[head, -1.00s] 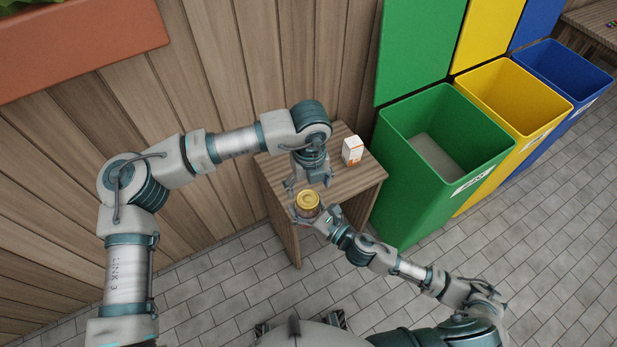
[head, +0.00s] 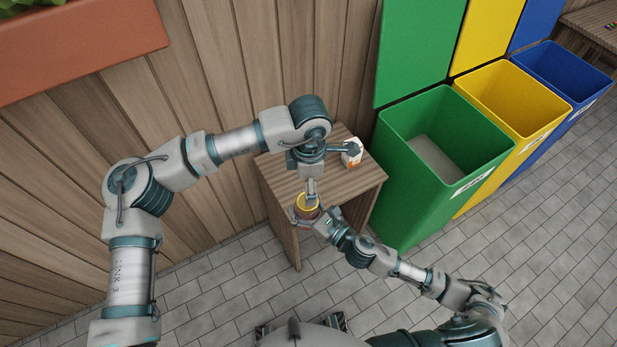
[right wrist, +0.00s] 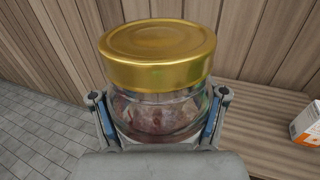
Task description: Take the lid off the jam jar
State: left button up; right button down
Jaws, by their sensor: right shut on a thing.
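The jam jar (right wrist: 158,120) is glass with dark red jam inside and stands upright. Its gold lid (right wrist: 158,50) sits on top and looks level in the right wrist view. My right gripper (right wrist: 160,104) is shut on the jar's glass body, one finger on each side below the lid. In the head view the jar (head: 304,212) is held at the front edge of the small table. My left gripper (head: 311,188) points down over the jar from behind and overlaps the lid in that view. It is seen edge-on, so its finger gap is hidden. The right wrist view does not show it.
A small wooden table (head: 362,183) stands against the plank wall. A white and orange carton (head: 352,160) stands at its back, partly covered by my left arm. Green (head: 395,205), yellow (head: 548,112) and blue (head: 590,85) bins stand to the right.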

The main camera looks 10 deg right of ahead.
aim_at(300, 205)
pick_arm(q)
notch_tip(300, 205, down, 7)
jog(key=shift+a+r, duration=0.1)
jog(key=shift+r, duration=0.1)
jog(key=c, duration=1.3)
jog(key=shift+s+r, duration=0.1)
jog(key=shift+r, duration=0.15)
